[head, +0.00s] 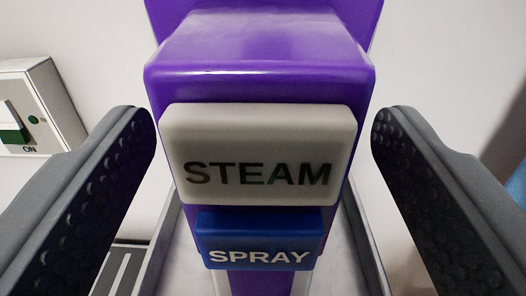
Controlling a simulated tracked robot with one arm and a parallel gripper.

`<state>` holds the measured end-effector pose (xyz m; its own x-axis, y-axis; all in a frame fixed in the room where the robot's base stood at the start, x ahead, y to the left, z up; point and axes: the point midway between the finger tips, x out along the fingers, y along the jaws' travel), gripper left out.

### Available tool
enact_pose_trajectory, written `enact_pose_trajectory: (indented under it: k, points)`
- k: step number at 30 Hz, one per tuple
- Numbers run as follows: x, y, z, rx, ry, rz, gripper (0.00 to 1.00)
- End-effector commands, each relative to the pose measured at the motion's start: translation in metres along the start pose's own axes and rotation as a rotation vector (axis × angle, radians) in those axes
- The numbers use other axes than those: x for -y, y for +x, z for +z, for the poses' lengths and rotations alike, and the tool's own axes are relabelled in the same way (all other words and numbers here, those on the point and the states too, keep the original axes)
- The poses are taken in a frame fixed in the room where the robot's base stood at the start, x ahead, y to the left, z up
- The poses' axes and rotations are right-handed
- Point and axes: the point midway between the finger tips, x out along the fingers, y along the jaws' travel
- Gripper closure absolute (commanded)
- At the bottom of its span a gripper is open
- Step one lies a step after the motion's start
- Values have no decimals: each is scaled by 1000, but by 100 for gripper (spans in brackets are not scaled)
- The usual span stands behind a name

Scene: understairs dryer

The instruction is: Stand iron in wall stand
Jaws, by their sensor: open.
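A purple iron (262,50) fills the middle of the head view, very close. It bears a pale STEAM button (260,135) and a smaller blue SPRAY button (258,226) below it. A grey tray-like holder (350,235), seemingly the wall stand, shows behind and below the iron, with raised edges on both sides; the iron appears to be in front of or within it, and I cannot tell which. My gripper (262,120) is open, with one dark studded finger on each side of the iron. A narrow gap shows between each fingertip and the purple body.
A white switch panel (38,105) with a green rocker marked ON is on the pale wall at the left, near the left finger. A grey slotted piece (118,270) shows at the lower left. Something blue (517,185) is at the right edge.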

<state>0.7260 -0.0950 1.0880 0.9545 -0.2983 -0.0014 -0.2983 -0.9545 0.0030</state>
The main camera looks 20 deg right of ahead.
Motion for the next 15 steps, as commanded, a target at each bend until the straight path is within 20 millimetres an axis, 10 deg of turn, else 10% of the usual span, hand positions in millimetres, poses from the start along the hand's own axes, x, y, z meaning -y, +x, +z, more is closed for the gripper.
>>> enact_pose_trajectory:
  k: [15]
  points:
    - [1,-80,3,3,-1,-3,30]
